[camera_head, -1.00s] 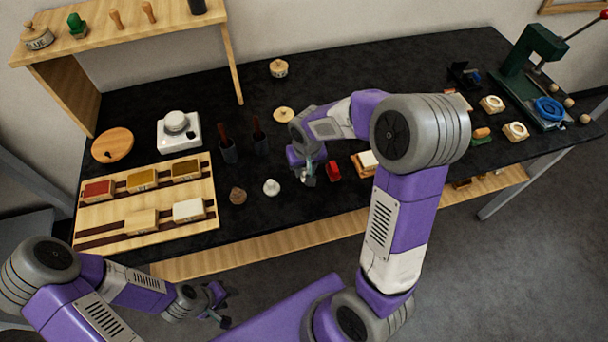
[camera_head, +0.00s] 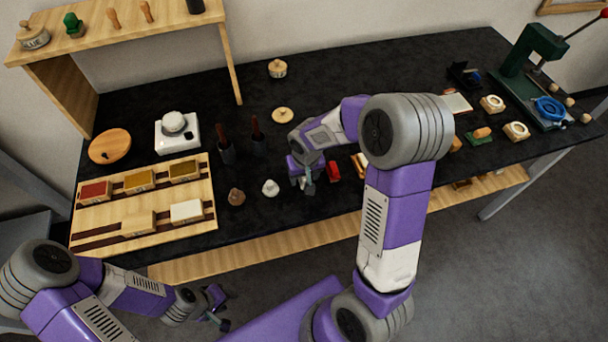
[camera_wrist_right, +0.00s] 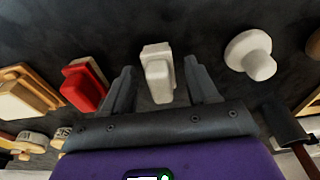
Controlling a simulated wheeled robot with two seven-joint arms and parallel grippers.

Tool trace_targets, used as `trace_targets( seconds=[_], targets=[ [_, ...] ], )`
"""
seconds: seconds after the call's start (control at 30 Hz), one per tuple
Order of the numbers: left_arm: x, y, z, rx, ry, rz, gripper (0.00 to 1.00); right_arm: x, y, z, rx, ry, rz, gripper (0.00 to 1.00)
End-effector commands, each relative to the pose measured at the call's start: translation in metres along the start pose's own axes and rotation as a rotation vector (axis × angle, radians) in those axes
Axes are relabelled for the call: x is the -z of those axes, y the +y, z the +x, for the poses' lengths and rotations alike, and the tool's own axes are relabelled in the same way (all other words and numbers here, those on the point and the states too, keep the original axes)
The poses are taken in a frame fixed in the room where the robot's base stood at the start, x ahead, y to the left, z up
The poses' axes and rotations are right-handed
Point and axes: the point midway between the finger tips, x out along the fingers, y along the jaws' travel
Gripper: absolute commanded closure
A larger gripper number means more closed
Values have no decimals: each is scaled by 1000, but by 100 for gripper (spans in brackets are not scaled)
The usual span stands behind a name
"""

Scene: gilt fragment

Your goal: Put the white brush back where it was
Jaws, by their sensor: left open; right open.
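A small white block-like piece (camera_wrist_right: 157,66), which looks like the white brush, stands on the black tabletop in the right wrist view. My right gripper (camera_wrist_right: 160,75) is open around it, one finger on each side, with gaps between the fingers and the piece. In the head view my right gripper (camera_head: 307,184) is low over the table, left of a red piece (camera_head: 333,171); the white piece cannot be made out there. My left gripper (camera_head: 218,308) is open and empty, in front of the table's near edge.
A white knob (camera_wrist_right: 252,55) stands beside the right finger, and the red piece (camera_wrist_right: 85,84) beside the left. Dark holders with brown handles (camera_head: 226,150) stand behind. A wooden tray (camera_head: 150,222) of coloured blocks lies left. A green press (camera_head: 530,65) stands far right.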

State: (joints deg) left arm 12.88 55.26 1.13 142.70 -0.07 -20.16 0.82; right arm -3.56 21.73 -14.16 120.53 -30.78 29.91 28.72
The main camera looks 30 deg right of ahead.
Motion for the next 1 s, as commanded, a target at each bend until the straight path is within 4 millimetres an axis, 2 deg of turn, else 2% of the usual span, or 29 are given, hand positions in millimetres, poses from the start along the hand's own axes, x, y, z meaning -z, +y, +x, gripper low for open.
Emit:
trace_targets(
  seconds=[0.27,0.7,0.83,1.0],
  targets=[
    [0,2,-6,0,0,0,57,1,0,-8,1,2,1,41],
    [-1,9,-24,0,0,0,57,1,0,-99,2,4,0,41],
    [-1,10,-26,0,0,0,57,1,0,-115,1,3,0,41],
    [-1,10,-27,0,0,0,57,1,0,-124,0,0,-1,41]
  ],
)
